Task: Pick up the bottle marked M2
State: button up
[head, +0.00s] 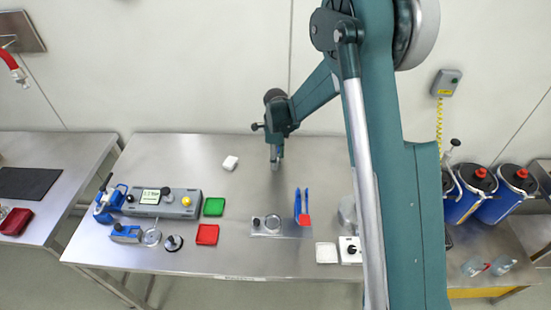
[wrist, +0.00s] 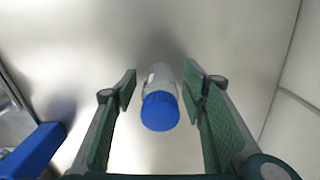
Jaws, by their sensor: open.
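A small bottle with a grey body and a blue cap (wrist: 160,110) shows in the wrist view. Its cap faces the camera, and a white patch is on its side; I cannot read a mark on it. My gripper (wrist: 161,80) is open, with one green padded finger on each side of the bottle and a visible gap to both. In the head view my gripper (head: 275,163) is low over the back middle of the steel table (head: 180,148). I cannot make out the bottle there.
A white block (head: 230,162) lies left of my gripper. Nearer the front are a grey device (head: 165,204), a green tray (head: 214,206), a red tray (head: 207,234) and blue tongs (head: 297,203). Blue containers (head: 500,204) stand at the right. The table's back left is clear.

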dwell(0.4)
jog(key=c, duration=0.9)
jog(key=shift+o, duration=0.2)
jog(key=shift+r, duration=0.1)
jog(key=shift+r, duration=4.95)
